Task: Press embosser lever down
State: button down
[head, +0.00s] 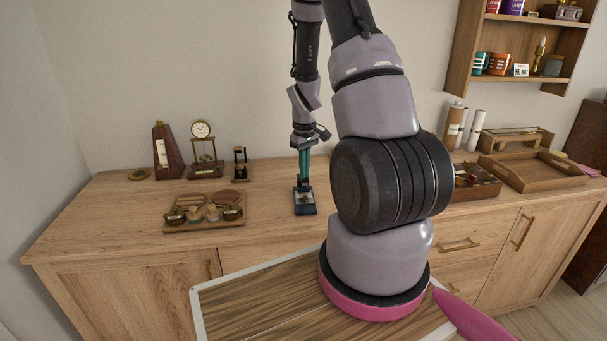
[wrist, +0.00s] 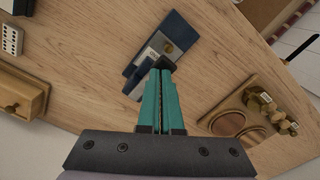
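The embosser has a dark blue base (head: 305,208) and stands on the wooden cabinet top, left of my arm in the head view. In the wrist view the embosser (wrist: 176,32) shows its blue base, a grey metal part and a small brass knob. A blue piece of it, possibly the lever, shows beside my fingers. My gripper (head: 304,182) points down directly above the embosser. In the wrist view its teal fingers (wrist: 164,66) are close together with nothing clear between them. The dark fingertips overlap the embosser; I cannot tell whether they touch it.
A wooden tray (head: 178,226) with stamps and round pads lies left of the embosser. A metronome (head: 166,151) and a clock (head: 202,137) stand behind it. A box (head: 474,186) and a wooden tray (head: 540,172) are at right. Bare wood surrounds the embosser's front.

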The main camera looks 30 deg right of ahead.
jog(key=shift+f, duration=0.4)
jog(key=shift+r, duration=0.1)
notch_tip(320, 180, up, 8)
dwell(0.8)
dwell(0.7)
jog(key=s+a+r+m+t, duration=0.2)
jog(key=s+a+r, duration=0.1)
jog(key=r, duration=0.6)
jog(key=s+a+r+m+t, duration=0.1)
jog(key=s+a+r, duration=0.25)
jog(key=r, duration=0.55)
jog(key=s+a+r+m+t+y, duration=0.1)
jog(key=s+a+r+m+t, duration=0.1)
jog(key=s+r, duration=0.3)
jog(key=s+a+r+m+t+y, duration=0.1)
jog(key=s+a+r+m+t, duration=0.1)
jog(key=s+a+r, duration=0.3)
jog(key=s, duration=0.3)
jog(key=shift+r, duration=0.25)
